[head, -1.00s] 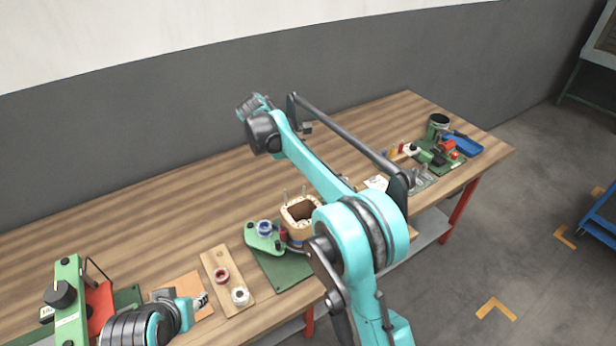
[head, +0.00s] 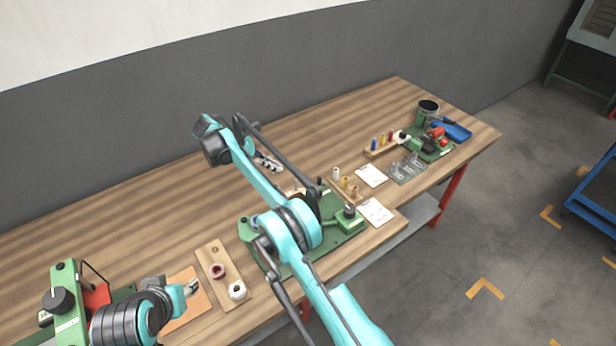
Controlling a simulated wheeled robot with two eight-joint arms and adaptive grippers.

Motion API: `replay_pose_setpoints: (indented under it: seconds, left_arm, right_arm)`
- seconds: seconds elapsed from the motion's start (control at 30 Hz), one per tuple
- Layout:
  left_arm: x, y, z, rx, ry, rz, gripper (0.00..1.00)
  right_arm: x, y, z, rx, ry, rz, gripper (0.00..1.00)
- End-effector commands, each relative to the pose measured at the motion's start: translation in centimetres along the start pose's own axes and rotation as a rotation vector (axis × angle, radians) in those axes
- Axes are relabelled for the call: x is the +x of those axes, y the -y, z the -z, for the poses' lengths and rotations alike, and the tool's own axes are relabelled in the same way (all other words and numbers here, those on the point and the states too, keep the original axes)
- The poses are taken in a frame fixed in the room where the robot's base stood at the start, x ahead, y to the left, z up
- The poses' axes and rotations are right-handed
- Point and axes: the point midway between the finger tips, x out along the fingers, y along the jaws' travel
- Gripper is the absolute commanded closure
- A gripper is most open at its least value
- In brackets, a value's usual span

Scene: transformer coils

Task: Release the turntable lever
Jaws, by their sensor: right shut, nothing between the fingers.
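The green turntable fixture (head: 338,236) sits at the front edge of the bench, largely covered by my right arm. A green block with a black knob (head: 349,212) shows at its right end. A pale coil part at its middle is mostly hidden, and I cannot make out the lever for certain. My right gripper (head: 272,164) is behind the arm, above the bench and beyond the fixture; it is shut and empty, apart from the fixture. My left gripper (head: 192,287) is over a tan board at the lower left; its fingers are too small to judge.
A wooden board (head: 212,262) holding a red and a white spool lies left of the fixture. A green machine with a black knob (head: 61,302) stands at the far left. Spools, paper cards, a blue tray (head: 455,132) and a dark can (head: 427,111) are at right. The back of the bench is clear.

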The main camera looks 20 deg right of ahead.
Motion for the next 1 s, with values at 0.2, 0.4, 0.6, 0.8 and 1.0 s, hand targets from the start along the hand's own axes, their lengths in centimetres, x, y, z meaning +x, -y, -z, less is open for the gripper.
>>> replay_pose_setpoints:
  seconds: [0.2,0.4,0.6,0.8,1.0]
  left_arm:
    - [0.1,0.0,-0.1,0.0,0.0,0.0,0.6]
    - [0.9,0.0,-0.6,0.0,0.0,0.0,0.6]
    - [2.1,0.0,-1.5,0.0,0.0,0.0,0.6]
    - [3.1,0.0,-2.2,0.0,0.0,0.0,0.6]
    - [3.8,0.0,-2.7,0.0,0.0,0.0,0.6]
  right_arm:
    - [0.2,0.0,0.0,0.001,-0.001,0.0,1.0]
    - [2.6,0.0,0.1,0.002,-0.001,0.001,1.0]
    - [7.0,0.0,0.2,0.003,0.0,0.001,1.0]
    - [10.8,0.0,-0.3,0.003,0.0,0.001,1.0]
    - [12.4,0.0,-2.2,0.003,-0.001,0.0,1.0]
